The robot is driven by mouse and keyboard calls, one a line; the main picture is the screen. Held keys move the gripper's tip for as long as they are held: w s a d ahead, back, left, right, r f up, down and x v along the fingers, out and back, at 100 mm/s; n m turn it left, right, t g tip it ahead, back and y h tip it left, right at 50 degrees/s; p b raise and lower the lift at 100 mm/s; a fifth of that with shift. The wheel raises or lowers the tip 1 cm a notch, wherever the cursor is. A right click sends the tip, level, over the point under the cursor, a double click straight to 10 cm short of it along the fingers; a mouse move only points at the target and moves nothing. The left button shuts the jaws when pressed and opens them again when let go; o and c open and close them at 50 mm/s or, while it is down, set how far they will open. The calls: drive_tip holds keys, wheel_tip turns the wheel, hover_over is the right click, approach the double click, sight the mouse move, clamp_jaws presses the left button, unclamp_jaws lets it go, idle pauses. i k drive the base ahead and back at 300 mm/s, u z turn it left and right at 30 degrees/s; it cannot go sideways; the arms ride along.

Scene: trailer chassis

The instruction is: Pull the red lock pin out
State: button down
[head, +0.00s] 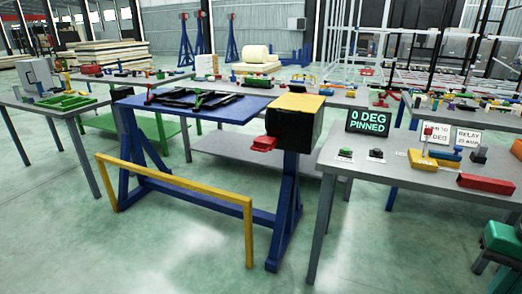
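A red block-shaped part (264,144) sticks out to the left from the lower front of a black box with a yellow top (300,101). It looks like the red lock pin's handle, but its shaft is not visible. The box sits at the right end of a blue tilting table (190,110) on blue legs. Dark chassis parts (195,98) lie on this table. A display (369,122) right of the box reads "0 DEG PINNED". My gripper is not in view.
A yellow rail (175,178) stands in front of the blue table. A grey table (420,185) at right carries buttons, signs and a red block (487,184). A green-topped object (503,240) stands at the lower right. The front floor (180,265) is clear.

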sight(263, 142)
drive_tip(key=u, duration=0.15)
drive_tip(key=i, duration=0.8)
drive_tip(key=u, duration=0.9)
